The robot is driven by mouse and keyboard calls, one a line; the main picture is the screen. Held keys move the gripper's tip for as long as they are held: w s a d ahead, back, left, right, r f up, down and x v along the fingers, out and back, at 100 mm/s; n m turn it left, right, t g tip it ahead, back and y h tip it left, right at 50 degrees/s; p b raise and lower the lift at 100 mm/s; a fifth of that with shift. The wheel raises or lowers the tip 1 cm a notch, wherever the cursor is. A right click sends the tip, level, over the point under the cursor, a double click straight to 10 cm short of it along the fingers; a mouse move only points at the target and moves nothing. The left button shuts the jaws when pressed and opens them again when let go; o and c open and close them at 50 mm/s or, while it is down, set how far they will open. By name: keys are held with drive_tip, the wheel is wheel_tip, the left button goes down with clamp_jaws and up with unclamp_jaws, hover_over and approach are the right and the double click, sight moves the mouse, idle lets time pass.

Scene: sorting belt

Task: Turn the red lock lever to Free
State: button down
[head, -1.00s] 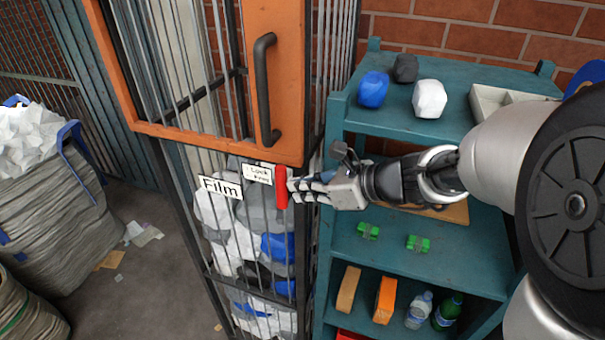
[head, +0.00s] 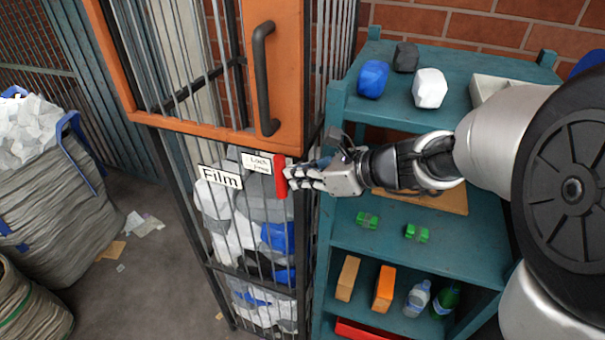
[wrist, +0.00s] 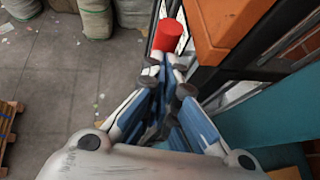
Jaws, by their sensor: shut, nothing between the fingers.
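The red lock lever (head: 281,177) hangs upright on the front of the barred cage, just below the orange door (head: 276,80). A white label reading "Lock" and a smaller word below it (head: 257,163) sits just left of the lever. My gripper (head: 289,175) is shut and empty, with its fingertips at the right side of the lever. In the wrist view the red lever (wrist: 168,35) shows just beyond the closed fingertips (wrist: 167,62). I cannot tell whether they touch it.
The "Film" sign (head: 220,177) hangs on the cage, which holds white, grey and blue film. A teal shelf (head: 450,246) with blocks and bottles stands close on the right. A large sack (head: 48,200) stands at left. The floor between is mostly clear.

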drive_tip(key=shift+a+r, duration=0.15)
drive_tip(key=a, duration=0.2)
drive_tip(key=w+a+r, duration=0.1)
drive_tip(key=shift+w+a, duration=0.1)
drive_tip(key=shift+a, duration=0.05)
drive_tip(key=shift+w+a+b, duration=0.15)
drive_tip(key=shift+w+a, duration=0.1)
drive_tip(key=shift+a, duration=0.3)
drive_tip(key=shift+w+a+b, duration=0.15)
drive_tip(key=shift+w+a, duration=0.05)
drive_tip(key=shift+a, duration=0.35)
drive_tip(key=shift+w+a+f+b, duration=0.2)
drive_tip(key=shift+a+f+b, duration=0.05)
drive_tip(key=shift+a, duration=0.3)
drive_tip(key=shift+w+a+f+b, duration=0.15)
drive_tip(key=shift+a+f+b, duration=0.1)
drive_tip(key=shift+a, duration=0.25)
drive_tip(key=shift+r, duration=0.1)
approach(282, 167)
drive_tip(key=a, duration=0.3)
drive_tip(key=shift+w, duration=0.35)
